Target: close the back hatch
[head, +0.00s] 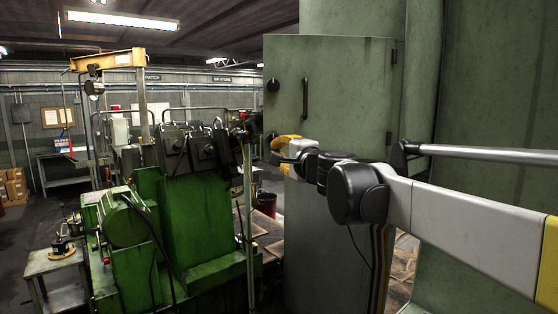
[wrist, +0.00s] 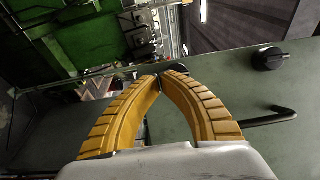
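The hatch (head: 345,85) is a tall grey-green door panel in the head view, with hinges on its right edge and a black bar handle (head: 305,97) and round black knob (head: 272,85) near its left edge. It appears to stand swung out. In the wrist view the panel (wrist: 225,85) fills the right side, with the knob (wrist: 270,59) and handle (wrist: 270,119). My gripper (head: 280,148) is at the panel's left edge, below the handle. Its yellow fingers (wrist: 162,74) curve together at the tips, with nothing seen held. A dark round part lies by the tips; whether they touch the panel is unclear.
A green machine (head: 200,225) stands left of the hatch, with a thin upright pole (head: 249,220) near the panel's edge. A small metal table (head: 55,272) is at far left. A large grey-green housing (head: 490,90) rises on the right. My arm crosses in front of the panel.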

